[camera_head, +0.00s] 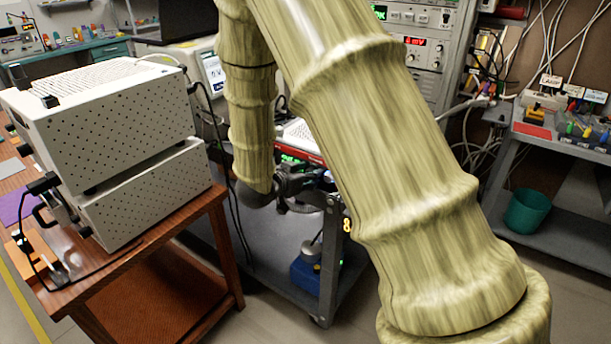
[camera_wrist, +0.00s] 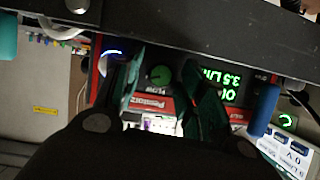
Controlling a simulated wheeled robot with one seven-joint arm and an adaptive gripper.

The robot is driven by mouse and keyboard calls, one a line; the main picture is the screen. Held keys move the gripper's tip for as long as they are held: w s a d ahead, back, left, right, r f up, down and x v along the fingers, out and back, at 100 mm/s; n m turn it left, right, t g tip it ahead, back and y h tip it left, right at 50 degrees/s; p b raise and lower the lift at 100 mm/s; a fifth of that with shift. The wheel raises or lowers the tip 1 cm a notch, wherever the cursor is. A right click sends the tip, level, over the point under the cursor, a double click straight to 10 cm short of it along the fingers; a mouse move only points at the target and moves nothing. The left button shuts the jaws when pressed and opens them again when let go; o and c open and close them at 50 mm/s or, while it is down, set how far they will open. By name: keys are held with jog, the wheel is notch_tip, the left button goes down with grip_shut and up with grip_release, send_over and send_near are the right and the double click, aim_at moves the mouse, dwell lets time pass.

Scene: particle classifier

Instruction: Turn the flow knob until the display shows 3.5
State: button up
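I cannot tell how deep the fingertips reach past the knob face. In the head view my gripper (camera_head: 296,184) is at the red-edged instrument on the cart, and my arm hides much of it. The knob is hidden there.
The instrument stands on a grey metal cart (camera_head: 329,255) with a blue device (camera_head: 308,275) on its lower shelf. A wooden table (camera_head: 150,238) with perforated white boxes (camera_head: 120,125) is at left. A rack (camera_head: 425,50) of instruments is behind. A dark bar (camera_wrist: 180,30) crosses the wrist view.

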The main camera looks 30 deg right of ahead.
grip_shut()
jog(key=shift+r+p, duration=0.15)
jog(key=shift+p, duration=0.25)
jog(key=shift+n+g+p, duration=0.3)
jog(key=shift+n+p, duration=0.1)
jog(key=shift+p, duration=0.75)
jog(key=shift+o, duration=1.7)
grip_release()
jog(key=shift+a, duration=0.1)
